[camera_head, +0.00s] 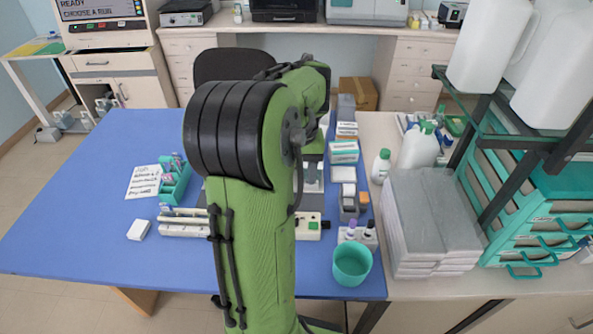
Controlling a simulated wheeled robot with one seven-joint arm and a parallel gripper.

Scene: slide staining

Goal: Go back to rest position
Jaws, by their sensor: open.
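My green arm (240,230) rises from the bottom edge through the middle of the head view. Its black-banded joint (230,130) stands above the blue table top (80,205). The far part of the arm (316,82) bends away over the table and then downward behind the nearer links. My gripper cannot be made out; the arm hides that area, so I cannot see whether anything is between its fingers.
A teal cup (352,264) stands near the table's front right. A teal rack (175,181), a note (143,182) and a white block (139,230) lie left of my arm. Grey stacks (412,215), white bottles (418,150) and a shelf (475,170) crowd the right. The table's far left is clear.

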